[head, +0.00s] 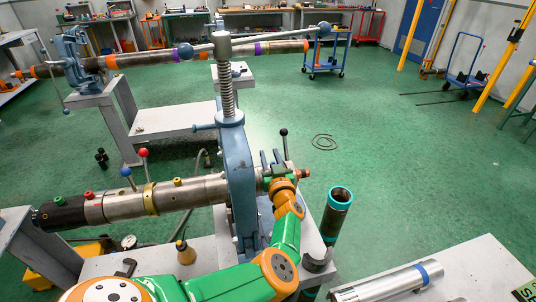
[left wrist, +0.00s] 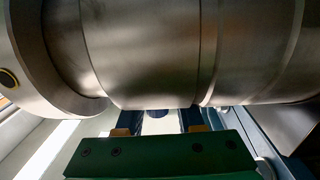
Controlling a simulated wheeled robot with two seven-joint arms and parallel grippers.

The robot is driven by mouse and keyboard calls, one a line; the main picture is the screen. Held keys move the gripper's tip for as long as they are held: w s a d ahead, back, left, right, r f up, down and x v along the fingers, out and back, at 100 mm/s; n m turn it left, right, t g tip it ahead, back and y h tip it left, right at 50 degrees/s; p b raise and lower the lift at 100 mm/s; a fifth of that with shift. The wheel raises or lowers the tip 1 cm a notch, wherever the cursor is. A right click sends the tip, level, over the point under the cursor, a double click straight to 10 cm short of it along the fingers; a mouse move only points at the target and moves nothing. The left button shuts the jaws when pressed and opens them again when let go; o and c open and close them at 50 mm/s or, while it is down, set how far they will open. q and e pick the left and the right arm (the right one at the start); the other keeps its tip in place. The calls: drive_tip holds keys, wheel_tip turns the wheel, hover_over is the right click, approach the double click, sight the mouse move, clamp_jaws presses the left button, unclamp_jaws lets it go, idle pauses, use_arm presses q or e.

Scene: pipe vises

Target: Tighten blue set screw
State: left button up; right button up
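In the head view, a steel tool body (head: 170,195) lies clamped in a blue-grey pipe vise (head: 238,175). Green (head: 59,202) and red (head: 89,195) screws show on its left part; I see no blue set screw there. My left gripper (head: 272,161) is at the tool's right end, just past the vise. In the left wrist view, the steel cylinder (left wrist: 150,50) fills the top. A small dark blue round piece (left wrist: 158,113), perhaps the blue set screw, shows at its underside. My left gripper (left wrist: 158,125) is open, its fingers on either side of this piece; contact cannot be told. My right gripper is out of view.
A long pipe (head: 150,59) rests in another vise at the back left. A teal-ended tube (head: 337,208) stands right of my left arm. A grey bench (head: 465,270) at lower right carries a silver cylinder (head: 390,284). Green floor beyond is mostly clear.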

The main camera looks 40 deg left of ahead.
use_arm(q)
drive_tip(key=shift+s+d+r, duration=0.2)
drive_tip(key=shift+d+r, duration=0.05)
drive_tip(key=shift+d, duration=0.15)
drive_tip(key=c, duration=0.4)
clamp_jaws()
drive_tip(key=shift+r+m+t+h+p, duration=0.3)
drive_tip(key=shift+m+t+h+p, duration=0.15)
drive_tip(key=shift+p, duration=0.3)
drive_tip(key=shift+w+d+m+t+h+p, duration=0.1)
drive_tip(key=shift+m+t+h+p, duration=0.25)
drive_tip(key=shift+t+h+p, duration=0.1)
drive_tip(key=shift+w+f+m+t+h, duration=0.1)
drive_tip(key=shift+f+m+t+h, duration=0.1)
drive_tip(key=shift+m+t+h, duration=0.25)
drive_tip(key=shift+d, duration=0.1)
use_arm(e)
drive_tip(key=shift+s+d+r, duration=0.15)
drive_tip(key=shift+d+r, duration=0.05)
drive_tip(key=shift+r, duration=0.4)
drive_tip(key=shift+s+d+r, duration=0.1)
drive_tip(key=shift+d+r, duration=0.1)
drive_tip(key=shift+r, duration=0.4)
use_arm(q)
drive_tip(key=shift+o, duration=2.4)
unclamp_jaws()
drive_tip(key=shift+w+f, duration=0.2)
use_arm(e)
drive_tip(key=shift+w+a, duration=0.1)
